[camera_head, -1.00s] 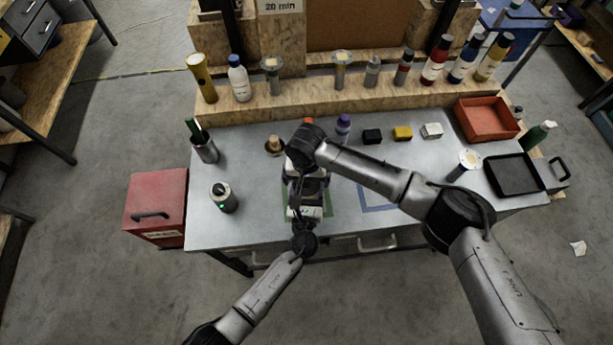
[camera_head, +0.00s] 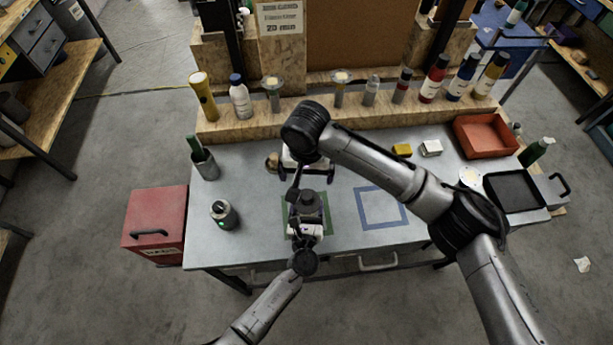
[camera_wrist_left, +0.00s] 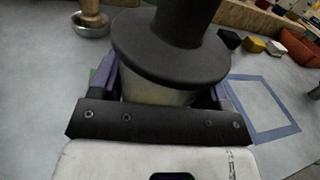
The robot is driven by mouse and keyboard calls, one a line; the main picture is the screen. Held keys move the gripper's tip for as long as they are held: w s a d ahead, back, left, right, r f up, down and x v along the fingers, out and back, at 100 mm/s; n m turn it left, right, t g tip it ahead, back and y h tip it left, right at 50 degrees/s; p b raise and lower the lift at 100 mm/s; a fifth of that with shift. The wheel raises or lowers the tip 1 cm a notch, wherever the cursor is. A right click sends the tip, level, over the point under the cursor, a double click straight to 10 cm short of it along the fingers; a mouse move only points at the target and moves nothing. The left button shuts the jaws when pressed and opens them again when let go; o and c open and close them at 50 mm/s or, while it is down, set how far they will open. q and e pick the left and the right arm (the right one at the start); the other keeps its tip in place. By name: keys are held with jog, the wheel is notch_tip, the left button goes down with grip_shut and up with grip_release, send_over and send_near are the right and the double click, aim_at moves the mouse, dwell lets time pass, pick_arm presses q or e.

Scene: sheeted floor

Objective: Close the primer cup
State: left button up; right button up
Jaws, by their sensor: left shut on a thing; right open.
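The primer cup (camera_wrist_left: 160,98) is pale and translucent in the left wrist view. It stands between the purple fingers of my left gripper (camera_wrist_left: 163,98), which is shut on it. A black lid (camera_wrist_left: 170,62) with a wide flange and tall stem covers the cup's top; whether it is fully seated I cannot tell. In the head view the lid (camera_head: 308,203) is over the green square (camera_head: 326,225), with my left gripper (camera_head: 305,228) just in front. My right gripper (camera_head: 303,177) is open and empty behind the lid, its fingers apart, and looks clear of it.
A canister with a green light (camera_head: 224,215) and a holder with a green-handled tool (camera_head: 205,163) stand left. A wooden-knobbed dish (camera_head: 272,162) is near my right gripper. The blue square (camera_head: 380,208) is bare. Bottles line the back ledge; a red bin (camera_head: 485,135) and black tray (camera_head: 515,190) are right.

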pick_arm(q)
jog(key=o, duration=1.4)
jog(key=shift+s, duration=0.15)
jog(key=s, duration=0.9)
jog(key=s+a, duration=0.1)
jog(key=s, duration=0.3)
jog(key=shift+s, duration=0.3)
